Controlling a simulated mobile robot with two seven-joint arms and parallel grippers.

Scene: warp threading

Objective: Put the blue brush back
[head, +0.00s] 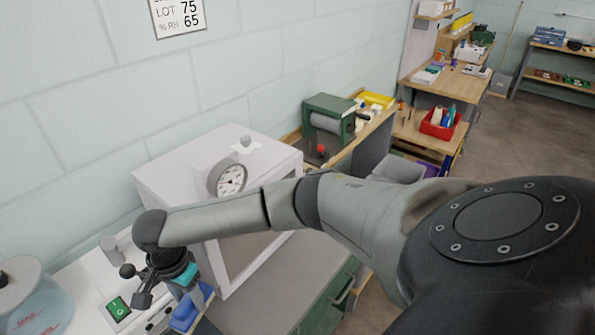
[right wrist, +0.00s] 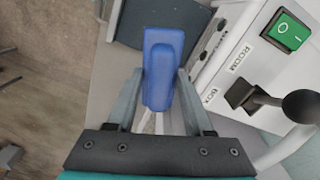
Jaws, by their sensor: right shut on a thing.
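The blue brush (right wrist: 163,68) is between the two grey fingers of my right gripper (right wrist: 157,92) in the right wrist view. The fingers press on its sides, and its blue body points away from the wrist. In the head view my right gripper (head: 190,296) is at the lower left, beside the white control box, with blue (head: 186,314) showing at its fingers. The brush's bristles cannot be made out. My left gripper is not in view.
The control box has a green switch (right wrist: 288,31) and a black knob (right wrist: 303,106), close to the right of the gripper. A white cabinet with a dial (head: 230,178) stands behind. A clear vessel (head: 35,300) is at far left. A dark slate panel (right wrist: 150,22) lies beyond the brush.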

